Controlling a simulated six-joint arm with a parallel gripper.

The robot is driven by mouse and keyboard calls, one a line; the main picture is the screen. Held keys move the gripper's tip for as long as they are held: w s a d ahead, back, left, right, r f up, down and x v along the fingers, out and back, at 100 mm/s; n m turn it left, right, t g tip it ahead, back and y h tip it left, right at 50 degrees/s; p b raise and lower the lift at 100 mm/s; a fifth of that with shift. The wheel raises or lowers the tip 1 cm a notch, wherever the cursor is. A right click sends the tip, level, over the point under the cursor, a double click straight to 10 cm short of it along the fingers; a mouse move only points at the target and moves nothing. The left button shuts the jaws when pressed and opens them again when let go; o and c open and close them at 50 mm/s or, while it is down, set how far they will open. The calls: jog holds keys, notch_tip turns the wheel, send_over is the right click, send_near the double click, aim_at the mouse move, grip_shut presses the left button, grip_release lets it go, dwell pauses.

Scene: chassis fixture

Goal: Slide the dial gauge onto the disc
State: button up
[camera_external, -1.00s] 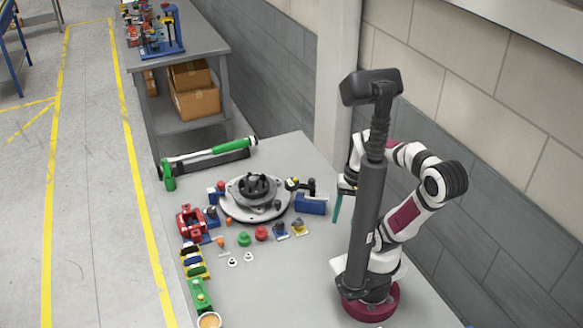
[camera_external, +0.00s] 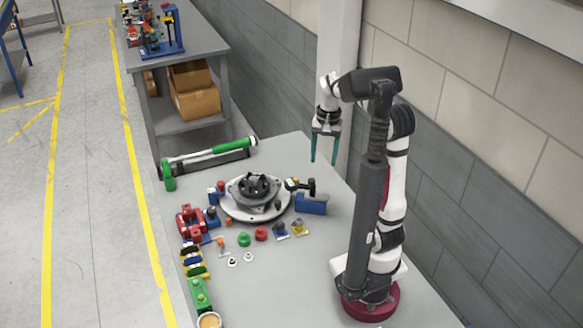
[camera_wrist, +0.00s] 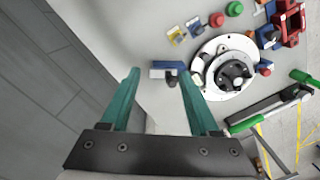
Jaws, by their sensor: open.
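My gripper (camera_external: 324,161) is open and empty, with its two teal fingers pointing down, above and behind the blue block (camera_external: 311,207). What looks like the dial gauge (camera_external: 310,188), a dark part with a rounded end, sits at the blue block on the right of the disc. In the wrist view the blue block (camera_wrist: 167,66) and the dark gauge (camera_wrist: 172,80) show between and beyond my open fingertips (camera_wrist: 158,74), apart from them. The white disc (camera_external: 234,211) carries a grey ring with a dark hub; it also shows in the wrist view (camera_wrist: 213,46).
Small coloured parts, including a green one (camera_external: 244,239) and a red one (camera_external: 262,234), lie in front of the disc. A red fixture (camera_external: 190,222) is on the left. A green-ended bar (camera_external: 210,155) lies at the back.

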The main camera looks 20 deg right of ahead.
jog(key=m, duration=0.1)
send_over(311, 179)
jog(key=shift+h, duration=0.3)
notch_tip(311, 179, down, 16)
jog(key=shift+s+f, duration=0.1)
jog(key=shift+s, duration=0.05)
grip_shut()
dwell(0.8)
